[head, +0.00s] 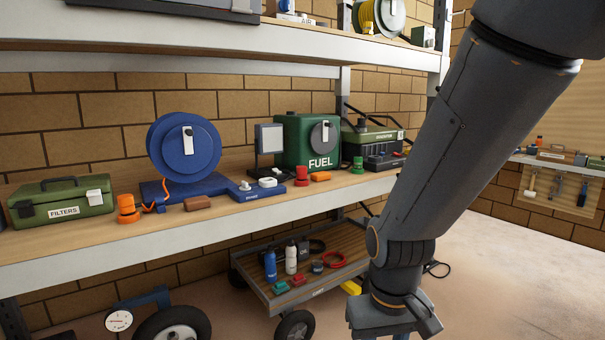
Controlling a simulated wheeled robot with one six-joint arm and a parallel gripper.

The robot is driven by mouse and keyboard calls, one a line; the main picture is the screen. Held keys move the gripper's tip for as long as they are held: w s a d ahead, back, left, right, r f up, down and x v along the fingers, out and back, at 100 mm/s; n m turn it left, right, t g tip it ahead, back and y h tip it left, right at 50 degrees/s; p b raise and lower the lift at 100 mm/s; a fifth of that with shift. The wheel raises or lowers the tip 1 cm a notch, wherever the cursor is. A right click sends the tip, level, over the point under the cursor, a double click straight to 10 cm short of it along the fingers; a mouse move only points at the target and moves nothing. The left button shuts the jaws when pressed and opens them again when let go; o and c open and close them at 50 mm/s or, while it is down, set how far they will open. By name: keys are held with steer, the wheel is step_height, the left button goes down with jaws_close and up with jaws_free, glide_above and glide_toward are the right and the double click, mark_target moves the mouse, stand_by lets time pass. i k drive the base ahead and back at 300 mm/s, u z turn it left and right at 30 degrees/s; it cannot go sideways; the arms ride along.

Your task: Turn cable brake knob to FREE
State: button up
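A blue cable reel (164,160) stands upright on a blue base on the long shelf, left of centre. A small white knob (187,139) with a dark tip sits on its face. It may be the brake knob; no FREE marking is readable at this size. My gripper (396,330) hangs at the bottom, right of centre, in front of and below the shelf edge. It is well to the right of the reel and touches nothing that I can see. Its fingertips are cut off by the frame edge, so its opening is hidden.
On the shelf (85,240) stand a green FILTERS box (62,202), an orange part (127,208), a green FUEL can (297,137) and small parts. A loaded cart (318,290) stands below. The upper shelf (150,35) overhangs. Open floor (510,285) lies at right.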

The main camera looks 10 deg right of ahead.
mark_target(245, 187)
steer(key=z, duration=0.45)
steer(key=i, duration=1.25)
steer(key=u, duration=0.9)
steer(key=i, duration=0.4)
steer(key=u, duration=0.45)
